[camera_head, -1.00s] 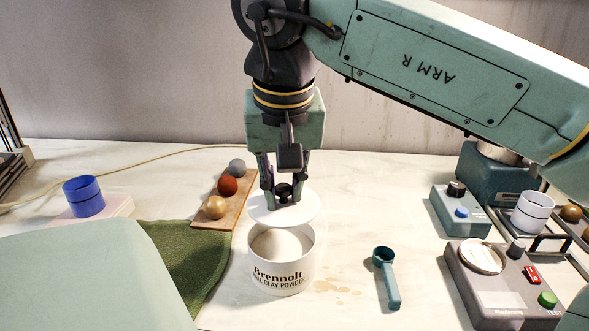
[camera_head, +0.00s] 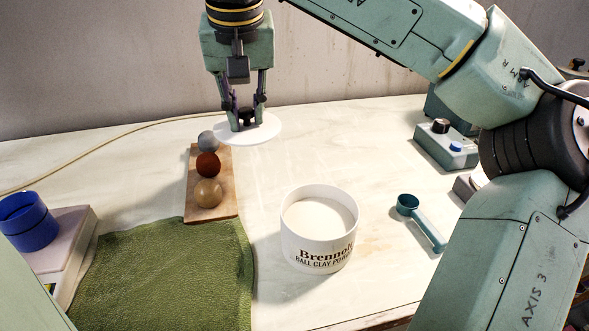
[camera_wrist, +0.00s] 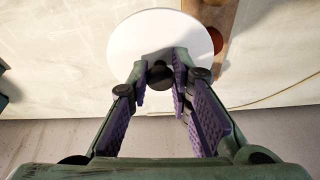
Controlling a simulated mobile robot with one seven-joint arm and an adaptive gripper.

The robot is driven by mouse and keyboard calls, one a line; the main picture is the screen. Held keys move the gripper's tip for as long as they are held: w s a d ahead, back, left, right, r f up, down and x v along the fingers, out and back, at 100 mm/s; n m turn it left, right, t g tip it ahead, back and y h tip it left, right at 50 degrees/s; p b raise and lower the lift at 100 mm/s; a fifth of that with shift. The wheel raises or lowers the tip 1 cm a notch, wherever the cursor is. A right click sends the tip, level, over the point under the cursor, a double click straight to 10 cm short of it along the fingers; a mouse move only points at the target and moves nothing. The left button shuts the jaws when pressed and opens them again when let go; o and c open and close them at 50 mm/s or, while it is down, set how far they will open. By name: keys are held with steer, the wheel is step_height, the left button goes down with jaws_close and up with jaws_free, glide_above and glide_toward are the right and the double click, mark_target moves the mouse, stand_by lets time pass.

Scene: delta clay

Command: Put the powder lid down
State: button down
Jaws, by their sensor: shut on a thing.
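The powder lid (camera_head: 266,128) is a flat white disc with a dark knob. My gripper (camera_head: 246,119) is shut on the knob and holds the lid near the back of the table, just right of the wooden board's far end. I cannot tell for sure whether the lid touches the table. In the wrist view the lid (camera_wrist: 130,45) lies beyond my fingers (camera_wrist: 160,76), with the black knob between them. The white powder tub (camera_head: 300,240), lettered "Brennolt Ball Clay Powder", stands open in front with pale powder inside.
A wooden board (camera_head: 224,181) with grey, rust and tan balls lies left of the tub. A green cloth (camera_head: 175,275), a blue cup (camera_head: 28,222) on a scale, a teal scoop (camera_head: 425,226) and a control box (camera_head: 445,148) stand around. The table right of the lid is clear.

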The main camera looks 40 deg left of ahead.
steer(key=w+d+f+m+b, duration=0.1)
steer(key=w+d+f+m, duration=0.2)
steer(key=w, duration=0.6)
glide_above(302, 166)
steer(key=shift+h, duration=0.4)
steer(key=f, duration=0.4)
steer(key=shift+s+d+f, duration=0.25)
steer(key=shift+s, duration=0.1)
steer(key=shift+s+f, duration=0.1)
steer(key=shift+f, duration=1.95)
steer(key=shift+f, duration=0.2)
steer(key=c, duration=1.5)
jaws_free()
steer(key=shift+o, duration=0.2)
steer(key=shift+r, duration=0.1)
steer(key=v, duration=1.2)
steer(key=shift+s, duration=0.15)
